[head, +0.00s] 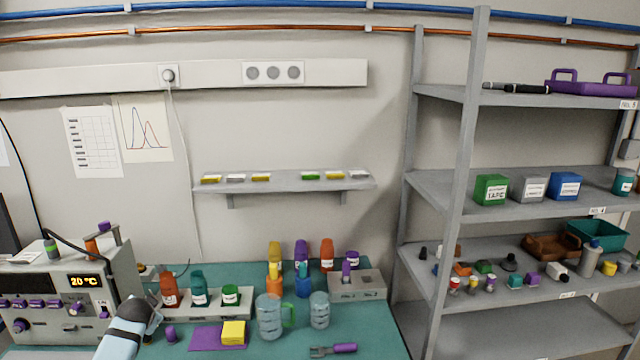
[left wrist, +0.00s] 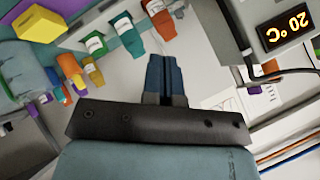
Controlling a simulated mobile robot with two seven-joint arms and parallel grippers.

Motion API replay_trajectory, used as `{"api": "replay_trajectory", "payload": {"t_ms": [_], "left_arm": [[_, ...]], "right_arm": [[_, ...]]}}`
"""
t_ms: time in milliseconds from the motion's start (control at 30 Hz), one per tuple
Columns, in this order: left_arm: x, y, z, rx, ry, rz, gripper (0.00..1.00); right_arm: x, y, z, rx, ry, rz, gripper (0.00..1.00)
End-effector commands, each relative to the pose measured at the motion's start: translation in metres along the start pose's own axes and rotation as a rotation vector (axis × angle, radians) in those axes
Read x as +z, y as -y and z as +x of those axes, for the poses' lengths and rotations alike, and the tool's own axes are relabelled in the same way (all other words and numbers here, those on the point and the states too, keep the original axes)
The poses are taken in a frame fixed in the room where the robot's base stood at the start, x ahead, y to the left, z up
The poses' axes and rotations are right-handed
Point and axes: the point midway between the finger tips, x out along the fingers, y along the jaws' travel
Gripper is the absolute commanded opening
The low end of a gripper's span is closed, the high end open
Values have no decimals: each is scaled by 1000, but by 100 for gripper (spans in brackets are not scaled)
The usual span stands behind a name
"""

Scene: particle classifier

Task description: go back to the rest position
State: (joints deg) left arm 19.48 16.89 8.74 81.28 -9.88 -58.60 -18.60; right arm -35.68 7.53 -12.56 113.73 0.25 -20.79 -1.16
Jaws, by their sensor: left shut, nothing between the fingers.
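My left arm comes in at the bottom left of the head view, over the left end of the teal bench (head: 375,335). Its fingers cannot be made out there. In the left wrist view my left gripper (left wrist: 166,62) is shut and empty, with its two dark blue fingers together. The view is turned over, with bottles around the fingers. My right gripper is in neither view.
The device with the 20 °C display (head: 85,281) stands left of my left arm. Close to its right are an orange-brown bottle (head: 169,290), a teal bottle (head: 199,289) and a yellow block (head: 233,332). A jug (head: 269,318) stands farther right. Grey shelving (head: 470,180) rises at the right.

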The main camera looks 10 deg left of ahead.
Motion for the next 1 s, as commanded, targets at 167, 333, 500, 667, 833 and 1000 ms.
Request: {"api": "replay_trajectory", "payload": {"t_ms": [167, 333, 500, 667, 833, 1000], "left_arm": [[65, -124, -31, 111, -125, 40, 0], [124, -226, -88, 252, -234, 14, 0], [180, -308, -169, 415, -319, -72, 0], [216, -354, -244, 542, -370, -179, 0], [232, -373, -288, 609, -391, -256, 0], [234, -376, -297, 622, -396, -273, 0]], "right_arm": [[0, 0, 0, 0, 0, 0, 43], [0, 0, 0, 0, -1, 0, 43], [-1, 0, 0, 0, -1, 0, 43], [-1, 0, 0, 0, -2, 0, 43], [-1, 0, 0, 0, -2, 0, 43], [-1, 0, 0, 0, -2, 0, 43]]}}
